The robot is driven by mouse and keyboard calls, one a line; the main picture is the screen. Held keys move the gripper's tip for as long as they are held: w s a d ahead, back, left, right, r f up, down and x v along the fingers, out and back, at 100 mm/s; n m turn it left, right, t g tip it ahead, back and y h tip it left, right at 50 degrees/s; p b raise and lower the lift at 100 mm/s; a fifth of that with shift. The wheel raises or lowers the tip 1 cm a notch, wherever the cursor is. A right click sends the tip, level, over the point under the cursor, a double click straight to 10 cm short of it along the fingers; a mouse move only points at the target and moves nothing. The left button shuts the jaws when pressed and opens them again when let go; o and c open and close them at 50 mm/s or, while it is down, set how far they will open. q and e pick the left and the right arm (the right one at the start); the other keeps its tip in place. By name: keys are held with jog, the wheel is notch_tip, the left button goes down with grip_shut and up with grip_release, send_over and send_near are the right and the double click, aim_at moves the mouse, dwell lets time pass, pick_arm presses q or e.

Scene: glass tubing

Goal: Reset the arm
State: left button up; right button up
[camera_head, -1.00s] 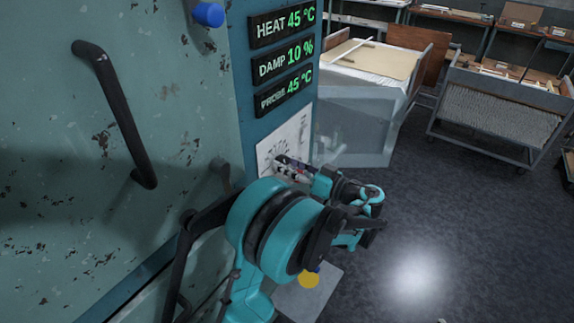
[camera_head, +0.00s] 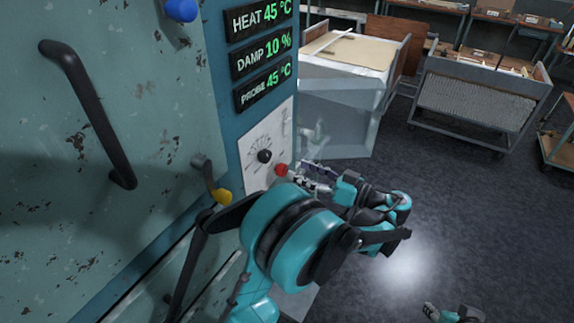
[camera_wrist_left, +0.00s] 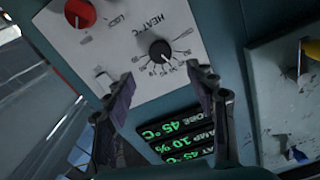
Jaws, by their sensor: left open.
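My left gripper (camera_head: 312,180) is in front of the white dial panel (camera_head: 284,126) on the cabinet's side. In the left wrist view its two fingers (camera_wrist_left: 162,82) are spread apart with nothing between them. The black heat knob (camera_head: 264,156) shows beyond the fingertips, apart from them; it also shows in the left wrist view (camera_wrist_left: 160,52). A red knob (camera_head: 281,170) is close beside the gripper in the head view; it is at the top left of the left wrist view (camera_wrist_left: 80,14). Part of my right gripper (camera_head: 442,313) shows at the bottom edge, mostly cut off.
Displays (camera_head: 262,53) read HEAT 45 °C, DAMP 10 % and PROBE 45 °C. The cabinet door has a long black handle (camera_head: 88,115) and a yellow-tipped lever (camera_head: 222,196). A clear-sided cart (camera_head: 335,110) and a grey trolley (camera_head: 475,100) stand behind. The floor at right is open.

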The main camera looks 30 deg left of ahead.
pick_arm(q)
jog(key=shift+s+d, duration=0.1)
jog(key=shift+d, duration=0.6)
jog(key=s+a+f+m+t+h+b, duration=0.2)
jog(key=s+a+f+m+h+b, duration=0.1)
jog(key=s+a+f+m+h, duration=0.45)
jog(key=s+d+f+m+t+h+b, duration=0.3)
jog(key=s+d+f+m+h, duration=0.3)
jog(key=s+d+f+h, duration=0.2)
jog(key=s+d+h, duration=0.2)
jog(key=d, duration=0.1)
jog(key=shift+s+t, duration=0.25)
jog(key=shift+t, duration=0.05)
